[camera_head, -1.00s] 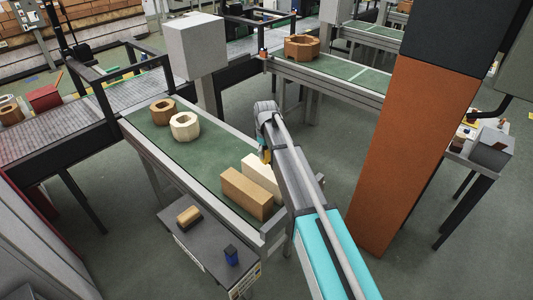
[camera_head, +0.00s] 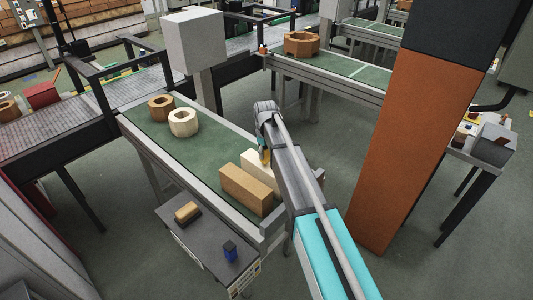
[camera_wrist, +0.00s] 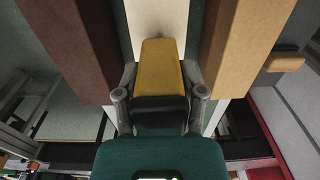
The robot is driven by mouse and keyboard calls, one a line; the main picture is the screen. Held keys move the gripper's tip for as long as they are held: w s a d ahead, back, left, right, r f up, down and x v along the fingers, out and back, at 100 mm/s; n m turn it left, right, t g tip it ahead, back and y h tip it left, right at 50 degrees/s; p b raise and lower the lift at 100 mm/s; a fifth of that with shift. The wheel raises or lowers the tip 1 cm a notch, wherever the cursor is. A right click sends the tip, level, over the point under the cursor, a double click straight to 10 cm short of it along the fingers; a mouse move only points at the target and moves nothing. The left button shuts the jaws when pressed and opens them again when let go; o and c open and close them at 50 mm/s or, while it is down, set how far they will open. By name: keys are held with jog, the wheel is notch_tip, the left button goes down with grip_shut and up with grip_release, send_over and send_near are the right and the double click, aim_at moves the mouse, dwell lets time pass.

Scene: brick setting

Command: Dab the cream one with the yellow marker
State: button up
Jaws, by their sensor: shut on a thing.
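My gripper (camera_wrist: 160,98) is shut on the yellow marker (camera_wrist: 160,65), a chunky yellow block with a black lower part. A cream block (camera_wrist: 157,18) lies just beyond the marker in the wrist view, in line with it. I cannot tell whether they touch. In the head view, the cream block (camera_head: 259,167) lies on the green belt, partly hidden by my arm, with the marker (camera_head: 264,157) over it. A tan block (camera_head: 246,190) lies beside it. A dark brown block (camera_wrist: 65,45) is on its other side in the wrist view.
A cream ring (camera_head: 183,123) and a brown ring (camera_head: 160,108) stand farther along the green belt (camera_head: 208,150). A side table (camera_head: 196,238) holds a tan-and-black stamp-like item (camera_head: 187,212) and a blue item (camera_head: 230,251). An orange column (camera_head: 415,150) rises at right.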

jog(key=shift+f+b, duration=0.4)
dwell(0.8)
jog(key=shift+s, duration=0.1)
dwell(1.4)
jog(key=shift+r+p, duration=3.45)
jog(key=shift+p, duration=0.05)
